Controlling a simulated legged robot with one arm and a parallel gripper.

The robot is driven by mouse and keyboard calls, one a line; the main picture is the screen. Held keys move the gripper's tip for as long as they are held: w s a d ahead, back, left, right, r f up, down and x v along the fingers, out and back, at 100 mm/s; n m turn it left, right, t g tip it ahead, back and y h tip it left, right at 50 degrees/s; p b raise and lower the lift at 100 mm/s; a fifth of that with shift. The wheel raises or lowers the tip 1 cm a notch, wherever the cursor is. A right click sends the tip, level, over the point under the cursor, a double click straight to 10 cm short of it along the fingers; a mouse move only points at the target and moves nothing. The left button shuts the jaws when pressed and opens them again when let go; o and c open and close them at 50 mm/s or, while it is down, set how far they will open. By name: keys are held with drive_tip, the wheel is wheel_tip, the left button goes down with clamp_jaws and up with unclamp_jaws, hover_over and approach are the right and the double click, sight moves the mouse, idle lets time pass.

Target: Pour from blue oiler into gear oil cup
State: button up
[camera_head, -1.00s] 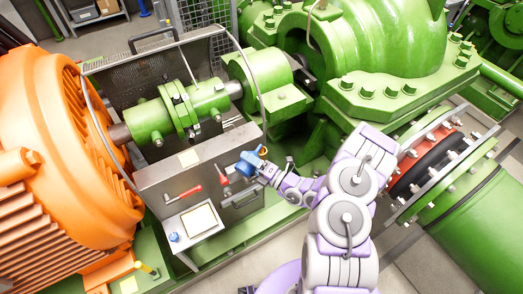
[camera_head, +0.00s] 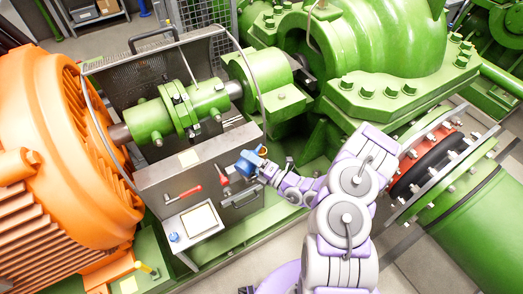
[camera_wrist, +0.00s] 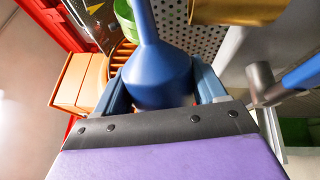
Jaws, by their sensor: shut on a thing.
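My gripper (camera_head: 258,170) is shut on the blue oiler (camera_head: 248,161) near the upper right edge of the grey steel box. In the wrist view the oiler (camera_wrist: 158,72) is a blue body with a narrowing neck pointing to the top of the picture, between the two blue-grey fingers of my gripper (camera_wrist: 162,88). A brass-coloured part (camera_wrist: 238,10) shows right of the oiler's neck and may be the gear oil cup; I cannot tell. The oiler's tip is cut off there, and no flow of oil is visible.
The open steel guard (camera_head: 120,82) stands behind the green shaft coupling (camera_head: 178,112). A red-handled tool (camera_head: 183,194) is on the box front, above a small side tray (camera_head: 199,221) with a blue knob (camera_head: 174,237). The orange motor (camera_head: 60,150) fills the left.

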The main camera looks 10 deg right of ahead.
drive_tip(key=shift+r+m, duration=0.45)
drive_tip(key=shift+m, duration=0.35)
idle(1.7)
wheel_tip(320, 180, down, 2)
drive_tip(key=n, duration=0.3)
drive_tip(key=shift+f+n, duration=0.2)
drive_tip(key=shift+n, duration=0.2)
drive_tip(key=shift+w+r, duration=0.1)
drive_tip(key=shift+w, duration=0.05)
drive_tip(key=shift+d+r+n, duration=0.1)
drive_tip(key=shift+r+n, duration=0.05)
drive_tip(key=shift+n, duration=0.25)
